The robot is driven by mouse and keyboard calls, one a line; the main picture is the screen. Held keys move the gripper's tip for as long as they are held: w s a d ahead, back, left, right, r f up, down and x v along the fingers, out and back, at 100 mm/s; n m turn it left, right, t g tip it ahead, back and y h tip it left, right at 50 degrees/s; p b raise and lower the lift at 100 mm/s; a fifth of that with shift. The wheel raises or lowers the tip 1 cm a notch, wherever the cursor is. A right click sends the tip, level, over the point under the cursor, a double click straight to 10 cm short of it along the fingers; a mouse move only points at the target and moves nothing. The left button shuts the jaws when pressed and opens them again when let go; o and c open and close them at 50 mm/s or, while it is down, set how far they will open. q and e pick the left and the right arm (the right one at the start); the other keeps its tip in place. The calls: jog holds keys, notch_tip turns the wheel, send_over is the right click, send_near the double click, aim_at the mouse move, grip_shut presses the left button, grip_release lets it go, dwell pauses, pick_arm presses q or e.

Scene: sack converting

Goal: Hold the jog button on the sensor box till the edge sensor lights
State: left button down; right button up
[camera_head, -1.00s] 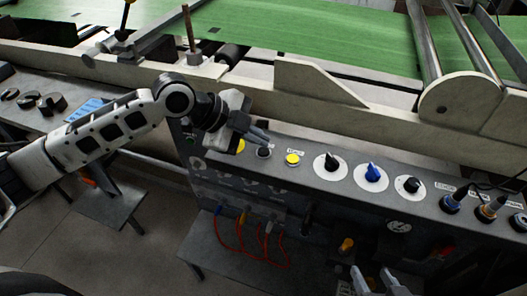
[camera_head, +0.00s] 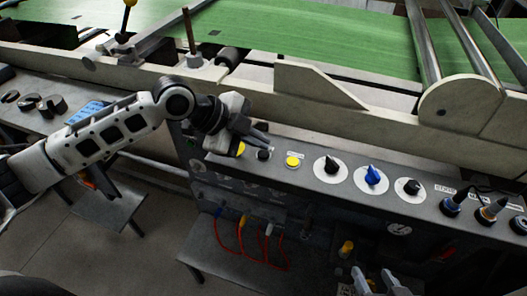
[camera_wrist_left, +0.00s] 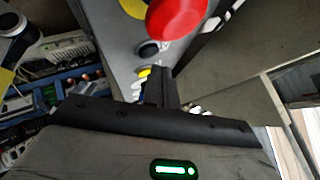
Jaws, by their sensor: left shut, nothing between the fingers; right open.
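The grey sensor box (camera_head: 310,183) runs along the machine's front, with a row of buttons and knobs on top. The left wrist view shows the shut fingers (camera_wrist_left: 161,86) beside a yellow button (camera_wrist_left: 144,72). My right gripper (camera_head: 374,282) is open at the bottom edge. I cannot make out a lit edge sensor.
A black knob (camera_head: 331,166), a blue knob (camera_head: 371,175) and plugged connectors (camera_head: 490,209) continue rightward along the box. A red mushroom button (camera_wrist_left: 178,15) shows in the left wrist view. Red cables (camera_head: 240,255) hang below. The green web (camera_head: 310,40) lies behind a pale rail.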

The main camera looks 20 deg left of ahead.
dwell(0.8)
pick_arm(q)
jog(key=shift+f, duration=0.4)
